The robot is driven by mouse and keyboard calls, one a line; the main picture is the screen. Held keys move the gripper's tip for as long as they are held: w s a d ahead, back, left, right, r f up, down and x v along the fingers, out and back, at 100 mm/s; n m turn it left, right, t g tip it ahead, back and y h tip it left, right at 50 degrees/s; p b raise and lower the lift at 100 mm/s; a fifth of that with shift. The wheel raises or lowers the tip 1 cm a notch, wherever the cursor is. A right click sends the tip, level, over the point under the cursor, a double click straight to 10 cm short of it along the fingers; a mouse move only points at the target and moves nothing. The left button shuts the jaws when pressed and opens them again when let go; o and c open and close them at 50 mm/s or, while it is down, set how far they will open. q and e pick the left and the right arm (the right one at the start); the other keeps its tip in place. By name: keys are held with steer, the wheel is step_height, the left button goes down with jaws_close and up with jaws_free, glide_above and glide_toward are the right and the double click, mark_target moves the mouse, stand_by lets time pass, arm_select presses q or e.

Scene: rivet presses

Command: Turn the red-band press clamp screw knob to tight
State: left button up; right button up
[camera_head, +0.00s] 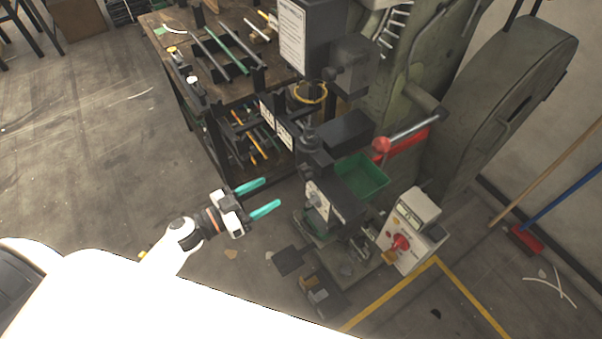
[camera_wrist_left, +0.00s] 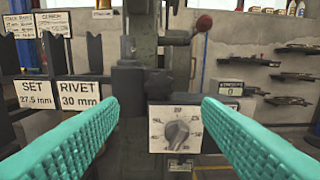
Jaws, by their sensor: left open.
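My left gripper (camera_head: 271,192) is open and empty, its two teal fingers pointing right toward a dark press (camera_head: 345,205). In the left wrist view, a grey knob (camera_wrist_left: 177,132) on a white numbered dial plate (camera_wrist_left: 158,144) shows between the open fingers (camera_wrist_left: 158,112), ahead of them and apart from them. The dial plate also shows small on the press front in the head view (camera_head: 318,200). I see no clear red band on this press, and I cannot tell whether this knob is its clamp screw. My right gripper is not in view.
A white control box (camera_head: 412,222) with a red knob stands right of the press. A green bin (camera_head: 360,176) and a red-ball lever (camera_head: 381,146) are close behind. A wooden workbench (camera_head: 178,62) with tools stands at the back. The floor left of my gripper is clear.

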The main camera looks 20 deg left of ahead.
mark_target(301, 174)
arm_select(q)
steer(key=p+x, duration=0.1)
steer(key=x, duration=0.9)
steer(key=shift+w+d, duration=0.15)
steer(key=c, duration=1)
